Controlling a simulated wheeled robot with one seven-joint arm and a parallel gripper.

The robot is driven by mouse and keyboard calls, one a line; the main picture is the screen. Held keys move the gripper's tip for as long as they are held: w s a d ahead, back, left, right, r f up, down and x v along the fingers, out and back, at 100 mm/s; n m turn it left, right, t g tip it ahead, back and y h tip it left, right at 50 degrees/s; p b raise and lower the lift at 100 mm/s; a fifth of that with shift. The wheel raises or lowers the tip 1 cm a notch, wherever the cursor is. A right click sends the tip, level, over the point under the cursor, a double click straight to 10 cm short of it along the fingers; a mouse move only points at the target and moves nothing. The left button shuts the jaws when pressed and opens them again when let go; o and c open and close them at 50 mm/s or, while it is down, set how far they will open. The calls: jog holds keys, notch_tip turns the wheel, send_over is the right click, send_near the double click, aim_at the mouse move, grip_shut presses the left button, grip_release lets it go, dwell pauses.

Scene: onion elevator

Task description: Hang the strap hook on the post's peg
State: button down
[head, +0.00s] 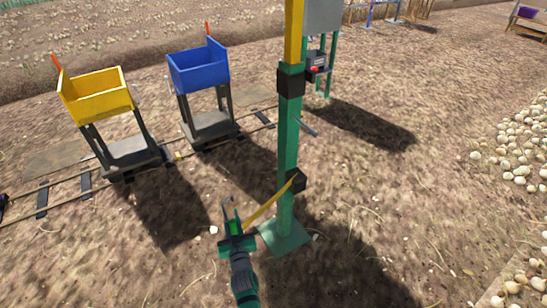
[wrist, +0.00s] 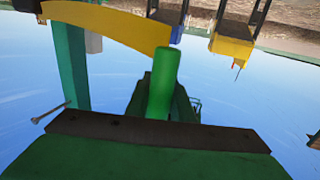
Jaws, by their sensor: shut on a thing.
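The post (head: 288,150) stands upright on a green base plate, green below and yellow above. It also shows at the left of the wrist view (wrist: 70,65). Its grey peg (head: 308,126) juts out to the right at mid-height; in the wrist view the peg (wrist: 50,113) is a thin rod with a wider end. The yellow strap (head: 265,207) runs from a dark block low on the post to my gripper (head: 232,213). My gripper is shut on the strap hook's bright green grip (wrist: 162,80), left of the post and below the peg. A small grey tip near the fingers may be the hook.
A yellow cart (head: 97,97) and a blue cart (head: 199,70) stand on rails at the left. A grey box with a red button (head: 316,69) stands behind the post. Onions (head: 515,150) lie at the right. Bare soil surrounds the post.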

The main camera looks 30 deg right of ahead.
jog(key=w+d+r+m+g+h, duration=0.15)
jog(key=w+d+r, duration=0.25)
jog(key=d, duration=0.4)
jog(key=w+d+r+m+h, duration=0.2)
jog(key=w+d+r+h, duration=0.15)
jog(key=d, duration=0.35)
jog(key=w+d+r+m+g+h, duration=0.1)
jog(key=w+d+r+h, duration=0.15)
jog(key=d+r, duration=0.4)
jog(key=w+d+f, duration=0.1)
jog(key=d+f, duration=0.1)
jog(key=d, duration=0.7)
jog(key=w+d+f, duration=0.1)
jog(key=d+f, duration=0.2)
jog(key=d, duration=0.5)
jog(key=shift+d+y, duration=0.35)
jog(key=shift+y, duration=0.1)
dwell(0.8)
jog(key=shift+f, duration=0.15)
jog(key=c, duration=1.5)
grip_release()
jog(key=shift+o, duration=0.2)
jog(key=shift+s, duration=0.15)
